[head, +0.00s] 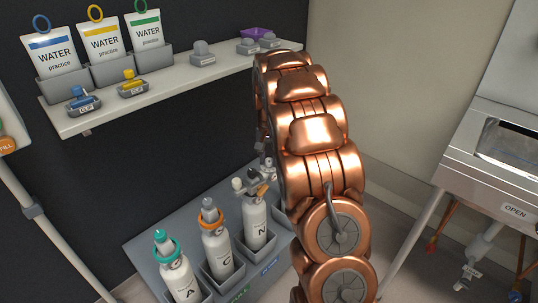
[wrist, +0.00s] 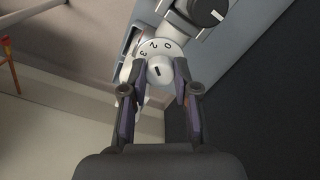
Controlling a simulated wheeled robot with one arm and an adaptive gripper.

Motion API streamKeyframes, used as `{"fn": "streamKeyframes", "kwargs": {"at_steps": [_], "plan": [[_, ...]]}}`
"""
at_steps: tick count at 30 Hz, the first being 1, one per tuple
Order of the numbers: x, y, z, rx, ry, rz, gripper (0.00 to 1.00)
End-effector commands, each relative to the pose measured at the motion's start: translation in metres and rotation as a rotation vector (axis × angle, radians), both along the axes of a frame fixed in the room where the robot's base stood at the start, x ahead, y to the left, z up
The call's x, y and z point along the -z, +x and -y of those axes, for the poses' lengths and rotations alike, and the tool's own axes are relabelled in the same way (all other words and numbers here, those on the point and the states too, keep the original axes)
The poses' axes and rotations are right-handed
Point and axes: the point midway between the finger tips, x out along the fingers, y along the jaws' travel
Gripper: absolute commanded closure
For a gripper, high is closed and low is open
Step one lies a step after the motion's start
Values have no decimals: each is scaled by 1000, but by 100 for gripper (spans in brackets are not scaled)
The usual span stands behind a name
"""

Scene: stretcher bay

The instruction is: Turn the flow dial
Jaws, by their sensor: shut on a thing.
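The flow dial (wrist: 160,71) is a pale round knob with a dark pointer mark, in front of a white scale plate (wrist: 152,49) printed with 0, 2 and 3. The fingers of my gripper (wrist: 161,78) stand on either side of the knob in the wrist view, shut on it. The pointer mark lies near the middle of the knob, slightly tilted. In the head view my copper arm hides most of the gripper, beside the top of the white cylinder marked N (head: 255,225). I cannot make out the dial's scale there.
White cylinders marked A (head: 181,279) and C (head: 217,250) stand in a grey rack left of N. A shelf (head: 176,88) above holds water pouches and clips. A stretcher-like unit (head: 490,160) stands at right. A dark round cap (wrist: 208,13) is close to the dial.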

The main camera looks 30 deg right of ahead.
Motion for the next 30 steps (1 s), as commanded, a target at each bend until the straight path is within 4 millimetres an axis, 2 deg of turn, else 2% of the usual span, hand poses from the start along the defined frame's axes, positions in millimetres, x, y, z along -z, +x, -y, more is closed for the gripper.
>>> {"fn": "streamKeyframes", "kwargs": {"at_steps": [15,24,30], "plan": [[-1,-1,-1,462,1,-5,100],[0,0,-1,633,0,-4,100],[0,0,-1,687,1,-3,100]]}}
